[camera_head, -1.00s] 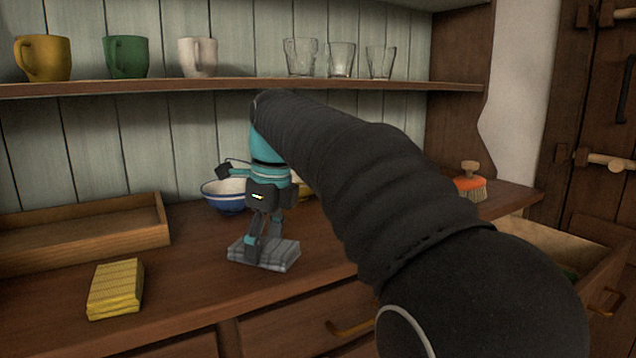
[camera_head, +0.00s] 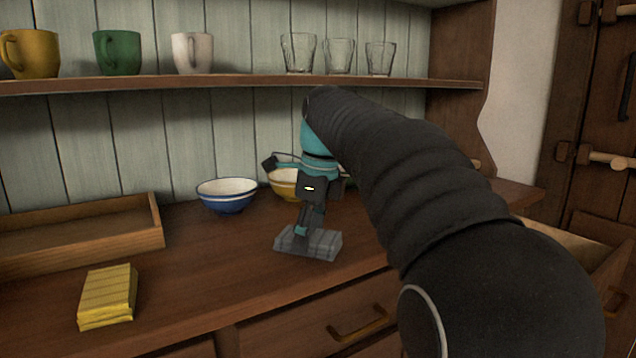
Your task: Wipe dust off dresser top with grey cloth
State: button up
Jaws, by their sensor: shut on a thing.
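The grey cloth (camera_head: 322,244) is a folded, striped pad lying on the wooden dresser top (camera_head: 225,262), near its front edge. My gripper (camera_head: 304,234) points down from above and is shut on the cloth. The cloth appears to touch the dresser top, though its underside is hidden. I cannot make out any dust on the wood at this size.
A yellow folded cloth (camera_head: 107,296) lies at the front left, before a wooden tray (camera_head: 85,235). A blue-rimmed bowl (camera_head: 228,196) and a yellow bowl (camera_head: 284,184) stand behind my gripper. An open drawer (camera_head: 560,245) juts out at right. Mugs and glasses stand on the shelf (camera_head: 240,83).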

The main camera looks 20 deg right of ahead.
aim_at(323, 230)
jog(key=shift+w+d, duration=0.2)
jog(key=shift+d, duration=0.55)
jog(key=shift+w+d, duration=0.2)
jog(key=shift+d, duration=0.5)
jog(key=shift+a+r, duration=0.1)
jog(key=shift+r, duration=4.05)
